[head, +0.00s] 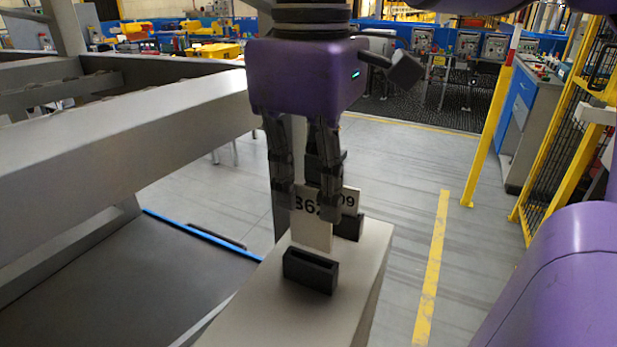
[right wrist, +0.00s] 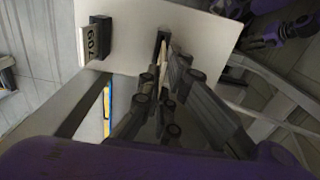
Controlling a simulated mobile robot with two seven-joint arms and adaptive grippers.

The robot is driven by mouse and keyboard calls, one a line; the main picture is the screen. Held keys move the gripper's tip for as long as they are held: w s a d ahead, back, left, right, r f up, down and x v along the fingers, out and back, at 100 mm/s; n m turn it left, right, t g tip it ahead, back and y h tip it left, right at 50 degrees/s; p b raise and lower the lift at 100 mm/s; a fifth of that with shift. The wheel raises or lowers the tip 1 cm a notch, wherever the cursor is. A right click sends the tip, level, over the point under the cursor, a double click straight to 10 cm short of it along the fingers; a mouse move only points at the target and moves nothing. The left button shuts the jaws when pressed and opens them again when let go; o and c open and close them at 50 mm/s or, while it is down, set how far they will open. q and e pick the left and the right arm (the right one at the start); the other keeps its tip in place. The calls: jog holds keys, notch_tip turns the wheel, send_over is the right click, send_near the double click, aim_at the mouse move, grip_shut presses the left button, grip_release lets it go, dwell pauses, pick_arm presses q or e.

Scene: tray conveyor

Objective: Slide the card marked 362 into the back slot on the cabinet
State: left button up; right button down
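My right gripper (head: 308,203) points down over the cabinet (head: 255,315) and is shut on a white card (head: 313,233). The card is upright, and its number reads 36 with the last digit partly covered by a finger. Its lower edge is just above or behind a black slot holder (head: 310,271) on the near part of the top; I cannot tell if they touch. Farther back, a second black holder (head: 348,228) carries another card (head: 350,200) ending in 09. In the right wrist view that card (right wrist: 91,42) reads 709 upside down.
A grey conveyor frame (head: 120,120) runs along the left, close to the cabinet. Yellow posts and a mesh fence (head: 575,130) stand at the right. The floor between the cabinet and fence is clear, with a yellow line (head: 433,260).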

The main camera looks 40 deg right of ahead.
aim_at(311, 221)
pick_arm(q)
jog(key=shift+d+f, duration=0.15)
jog(key=shift+f, duration=0.15)
pick_arm(e)
jog(key=shift+f, duration=0.6)
pick_arm(q)
jog(key=shift+s+f+b, duration=0.35)
jog(key=shift+f+b, duration=0.55)
jog(key=shift+b, duration=0.1)
jog(key=shift+s+f+b, duration=0.35)
jog(key=shift+f+b, duration=0.5)
jog(key=shift+b, duration=0.15)
pick_arm(e)
jog(key=shift+f, duration=2.55)
jog(key=c, duration=1.9)
grip_release()
jog(key=shift+o, duration=0.2)
notch_tip(311, 221, up, 12)
jog(key=shift+r, duration=0.1)
